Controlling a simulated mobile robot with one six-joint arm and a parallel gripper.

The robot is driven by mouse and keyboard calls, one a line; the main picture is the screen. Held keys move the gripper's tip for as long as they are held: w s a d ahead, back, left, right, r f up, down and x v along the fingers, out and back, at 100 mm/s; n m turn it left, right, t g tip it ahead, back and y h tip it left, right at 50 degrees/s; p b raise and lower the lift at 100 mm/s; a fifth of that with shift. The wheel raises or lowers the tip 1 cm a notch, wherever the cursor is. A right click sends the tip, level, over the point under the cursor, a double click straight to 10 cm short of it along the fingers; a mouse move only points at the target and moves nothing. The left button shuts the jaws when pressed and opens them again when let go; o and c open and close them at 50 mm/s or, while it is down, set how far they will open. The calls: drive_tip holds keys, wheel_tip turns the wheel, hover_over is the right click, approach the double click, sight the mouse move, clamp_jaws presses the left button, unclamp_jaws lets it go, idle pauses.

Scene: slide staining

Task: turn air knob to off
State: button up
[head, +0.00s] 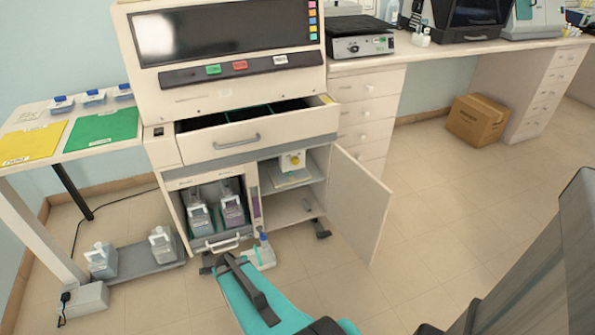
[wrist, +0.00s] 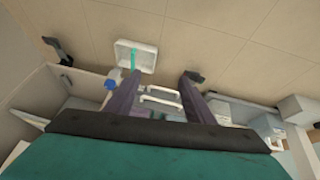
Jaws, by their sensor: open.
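The knob cannot be made out in the wrist view.
The cabinet door (head: 360,198) stands open to the right. A drawer (head: 258,135) is pulled out above. Jugs (head: 232,208) stand in the left compartment. A small white tray (head: 265,258) lies on the floor near my gripper; it also shows in the wrist view (wrist: 145,57).

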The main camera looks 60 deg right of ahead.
drive_tip(key=w+d+r+m+t+h+b, duration=0.1)
drive_tip(key=w+d+t+b, duration=0.1)
drive_tip(key=d, duration=0.5)
drive_tip(key=w+d+r+m+t+h+b, duration=0.1)
drive_tip(key=w+d+r+h, duration=0.1)
drive_tip(key=d, duration=0.6)
drive_tip(key=m+t+h+b, duration=0.2)
drive_tip(key=t+h+b, duration=0.2)
drive_tip(key=t+b, duration=0.4)
approach(296, 162)
drive_tip(key=s+a+g, duration=0.1)
drive_tip(key=s+a, duration=0.3)
drive_tip(key=shift+r+b, duration=0.1)
drive_tip(key=shift+b, duration=0.35)
drive_tip(key=shift+r+b+x, duration=0.15)
drive_tip(key=shift+b+x, duration=0.5)
drive_tip(key=shift+x, duration=2.75)
drive_tip(key=shift+r+b+x, duration=0.15)
drive_tip(key=shift+b+x, duration=0.5)
drive_tip(key=shift+x, duration=2.75)
